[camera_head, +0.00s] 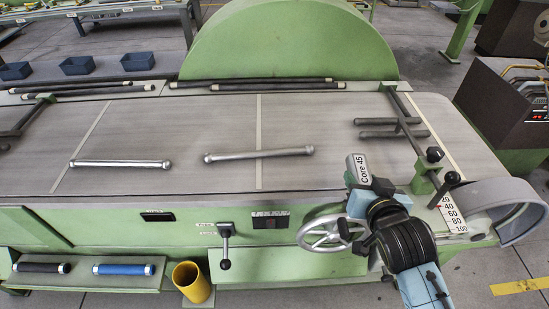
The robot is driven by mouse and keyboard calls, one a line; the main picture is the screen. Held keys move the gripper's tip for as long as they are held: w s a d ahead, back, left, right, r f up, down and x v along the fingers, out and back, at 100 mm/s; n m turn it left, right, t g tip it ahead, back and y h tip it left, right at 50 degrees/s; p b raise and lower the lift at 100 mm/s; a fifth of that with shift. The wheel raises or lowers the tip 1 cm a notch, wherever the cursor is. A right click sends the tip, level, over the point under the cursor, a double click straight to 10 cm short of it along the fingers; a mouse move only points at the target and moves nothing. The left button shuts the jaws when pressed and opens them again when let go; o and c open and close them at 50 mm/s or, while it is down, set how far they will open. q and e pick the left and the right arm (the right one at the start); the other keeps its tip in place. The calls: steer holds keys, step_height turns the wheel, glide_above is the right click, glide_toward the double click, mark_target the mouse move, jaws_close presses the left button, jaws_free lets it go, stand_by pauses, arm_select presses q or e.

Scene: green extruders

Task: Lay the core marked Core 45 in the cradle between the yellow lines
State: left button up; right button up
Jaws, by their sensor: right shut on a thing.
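The core marked Core 45 (357,169) is a short grey cylinder with its label facing the camera. My right gripper (370,192) is shut on the core's lower part and holds it, slightly tilted, at the front edge of the green machine's bed. The jaws hide the core's lower end. I cannot make out a cradle between yellow lines for certain. Pale lines (259,130) cross the grey bed. A yellow stripe (520,286) lies on the floor at the lower right. My left gripper is not in view.
Two metal bars (121,163) (259,154) lie on the bed (180,120). A handwheel (333,233) and a lever (225,246) stick out in front. A low shelf (78,282) holds a black and a blue roll. A yellow bin (192,282) stands beside it.

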step_height(320, 180, up, 5)
steer(key=y+p, duration=0.1)
steer(key=p, duration=0.2)
glide_above(334, 174)
steer(key=shift+n, duration=0.5)
step_height(334, 174, down, 10)
steer(key=b, duration=0.3)
steer(key=shift+w+f+b, duration=0.1)
steer(key=shift+w+b, duration=0.05)
steer(key=shift+b, duration=0.15)
steer(key=o, duration=0.8)
steer(key=shift+f, duration=0.2)
steer(key=o, duration=0.5)
steer(key=shift+c, duration=0.2)
steer(key=shift+r, duration=0.1)
